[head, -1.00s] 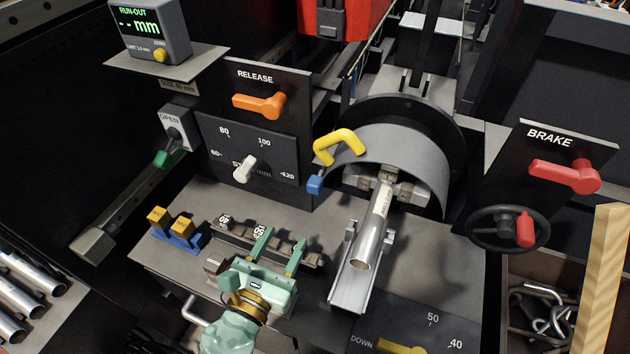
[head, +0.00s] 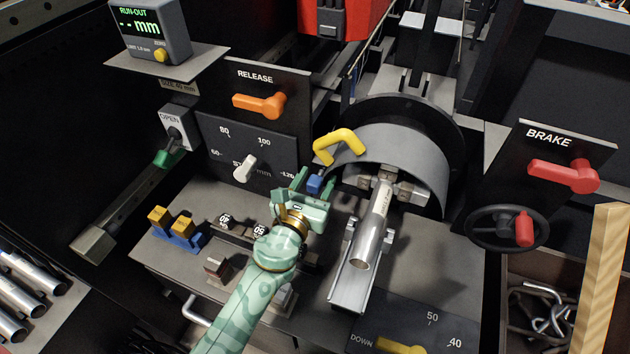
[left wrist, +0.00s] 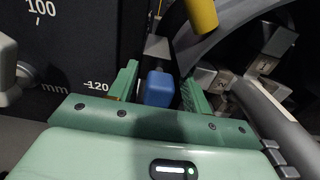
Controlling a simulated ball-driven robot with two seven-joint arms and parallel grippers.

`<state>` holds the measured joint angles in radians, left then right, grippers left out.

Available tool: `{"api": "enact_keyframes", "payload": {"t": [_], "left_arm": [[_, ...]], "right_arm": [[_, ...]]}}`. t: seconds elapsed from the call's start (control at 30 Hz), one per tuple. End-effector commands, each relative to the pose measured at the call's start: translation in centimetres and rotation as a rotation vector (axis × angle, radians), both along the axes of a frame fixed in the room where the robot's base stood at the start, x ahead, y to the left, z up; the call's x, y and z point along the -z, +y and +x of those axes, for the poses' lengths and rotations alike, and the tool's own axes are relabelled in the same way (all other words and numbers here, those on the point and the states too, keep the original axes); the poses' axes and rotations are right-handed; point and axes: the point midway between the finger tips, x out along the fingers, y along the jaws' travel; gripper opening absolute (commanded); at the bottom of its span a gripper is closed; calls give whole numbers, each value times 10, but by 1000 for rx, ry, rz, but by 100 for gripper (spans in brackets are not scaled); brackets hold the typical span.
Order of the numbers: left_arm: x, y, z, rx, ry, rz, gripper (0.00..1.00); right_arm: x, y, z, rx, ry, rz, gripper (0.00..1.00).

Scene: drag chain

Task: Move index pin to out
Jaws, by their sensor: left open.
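The blue knob (head: 315,184), the likely index pin, sits at the lower left of the grey chuck guard (head: 400,150). My left gripper (head: 314,180) is open at the blue knob, with its green fingers pointing away from me. In the left wrist view the blue knob (left wrist: 160,88) shows between the two fingers of the gripper (left wrist: 159,86), with a gap on each side; I see no contact. The knob's shaft is hidden. My right gripper is not in view.
A yellow handle (head: 338,145) arches just above the knob on the guard. The size dial panel (head: 215,150) stands close on the left. A metal tube (head: 373,235) lies in a trough to the right.

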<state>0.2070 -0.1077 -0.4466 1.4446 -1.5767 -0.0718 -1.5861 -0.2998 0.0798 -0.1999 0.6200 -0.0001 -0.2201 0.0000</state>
Motion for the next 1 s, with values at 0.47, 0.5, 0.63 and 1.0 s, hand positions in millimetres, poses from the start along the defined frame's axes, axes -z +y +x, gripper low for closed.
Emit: {"api": "enact_keyframes", "payload": {"t": [0.47, 0.5, 0.63, 1.0], "left_arm": [[0, 1, -1, 0, 0, 1, 0], [0, 1, -3, 0, -1, 2, 0], [-1, 8, -17, -1, -1, 4, 0], [1, 10, -25, 0, 2, 1, 41]], "right_arm": [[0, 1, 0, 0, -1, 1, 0], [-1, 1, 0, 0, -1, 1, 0], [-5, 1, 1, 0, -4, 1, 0], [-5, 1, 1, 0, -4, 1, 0]]}}
